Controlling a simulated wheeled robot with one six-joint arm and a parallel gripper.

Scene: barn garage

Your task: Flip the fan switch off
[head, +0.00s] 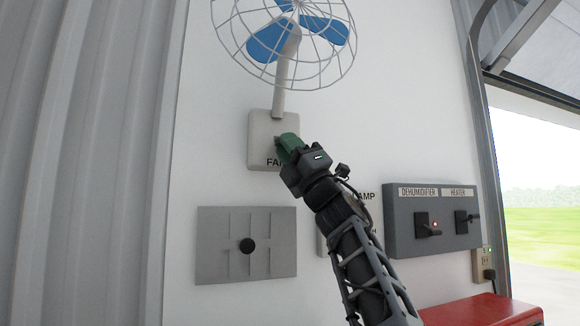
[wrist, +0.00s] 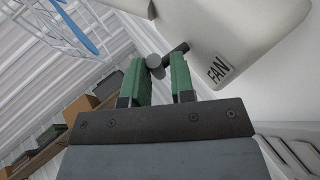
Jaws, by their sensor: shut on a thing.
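The fan's switch box (head: 262,127) is a pale box on the white wall with a FAN label, partly covered by my gripper in the head view. In the wrist view the box (wrist: 240,35) is tilted across the top right. The fan switch lever (wrist: 178,49) is a dark grey stick with a round end, sticking out from the box. My gripper (head: 289,145) has green fingers at the box's front. In the wrist view my gripper (wrist: 160,72) is shut on the lever, one finger at each side. In the head view the fingers hide most of the lever.
The blue-bladed fan (head: 285,40) in its wire cage stands above the box. A dehumidifier and heater panel (head: 433,218) is at right, above a red surface (head: 482,312). A lamp panel is mostly behind my arm.

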